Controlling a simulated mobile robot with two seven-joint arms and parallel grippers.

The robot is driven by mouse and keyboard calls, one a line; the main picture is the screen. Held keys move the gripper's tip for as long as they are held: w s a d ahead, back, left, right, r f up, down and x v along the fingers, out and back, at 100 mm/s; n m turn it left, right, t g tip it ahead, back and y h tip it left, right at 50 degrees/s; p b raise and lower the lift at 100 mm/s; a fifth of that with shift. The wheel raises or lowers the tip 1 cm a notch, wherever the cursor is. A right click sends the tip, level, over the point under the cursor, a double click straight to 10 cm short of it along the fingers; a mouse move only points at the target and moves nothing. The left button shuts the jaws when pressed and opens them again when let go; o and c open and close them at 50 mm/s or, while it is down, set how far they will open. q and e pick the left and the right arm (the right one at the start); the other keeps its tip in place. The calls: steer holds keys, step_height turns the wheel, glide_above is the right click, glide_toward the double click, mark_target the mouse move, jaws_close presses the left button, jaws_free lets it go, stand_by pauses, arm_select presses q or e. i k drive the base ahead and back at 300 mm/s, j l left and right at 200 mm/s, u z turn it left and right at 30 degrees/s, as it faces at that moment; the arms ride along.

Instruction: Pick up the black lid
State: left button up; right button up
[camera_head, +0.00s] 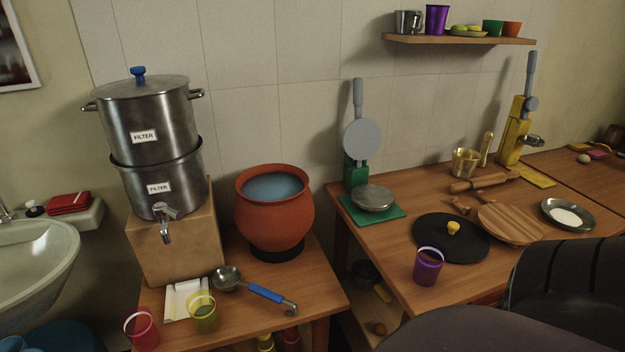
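The black lid (455,246) is a flat round disc with a small yellow knob (453,228) on top. It lies flat on the right wooden table, near the middle of its front part. A purple cup (428,266) stands at its front left edge and overlaps it in the view. A round wooden board (510,223) is close at its right; I cannot tell if they touch. Neither of my grippers shows in the head view.
A green press (365,147) stands behind the lid to the left. A rolling pin (481,183), brass mortar (465,162) and metal plate (567,215) lie behind and right. The left table (260,325) holds an orange pot (274,212) and stacked filter pots. Dark rounded shapes cover the bottom right.

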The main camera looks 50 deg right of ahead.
mark_target(464, 241)
steer(key=z, duration=2.5)
